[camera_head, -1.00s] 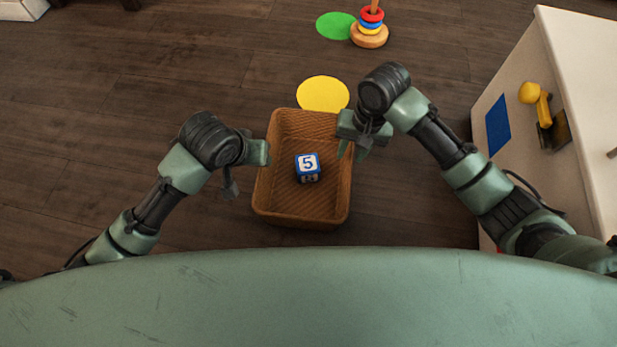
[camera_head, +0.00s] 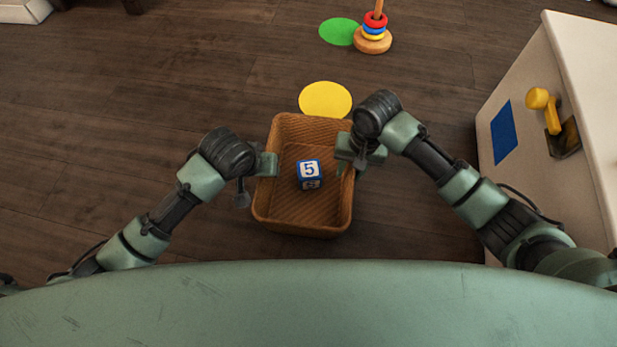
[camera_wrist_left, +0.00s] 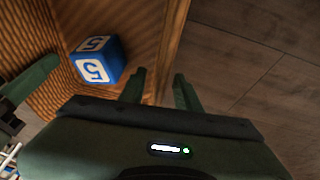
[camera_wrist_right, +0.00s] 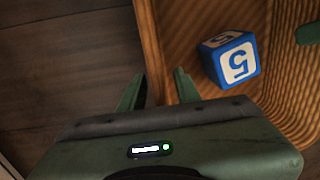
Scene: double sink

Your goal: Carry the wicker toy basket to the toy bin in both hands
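The wicker toy basket (camera_head: 303,228) stands on the floor in front of me, with a blue-and-white number block (camera_head: 309,174) inside. My left gripper (camera_head: 269,165) is at the basket's left wall. In the left wrist view its fingers (camera_wrist_left: 160,90) are apart, one on each side of the wall (camera_wrist_left: 174,40). My right gripper (camera_head: 350,160) is at the right wall. In the right wrist view its fingers (camera_wrist_right: 158,90) are also apart, around the wall (camera_wrist_right: 149,38). The block shows in both the left (camera_wrist_left: 97,61) and right wrist views (camera_wrist_right: 229,59). I cannot identify a toy bin.
A yellow disc (camera_head: 326,99) lies just beyond the basket. A green disc (camera_head: 338,31) and a ring stacker (camera_head: 373,36) are farther off. A pale cabinet (camera_head: 585,75) with a blue square (camera_head: 501,132) and yellow handle (camera_head: 541,99) stands right. The floor at left is clear.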

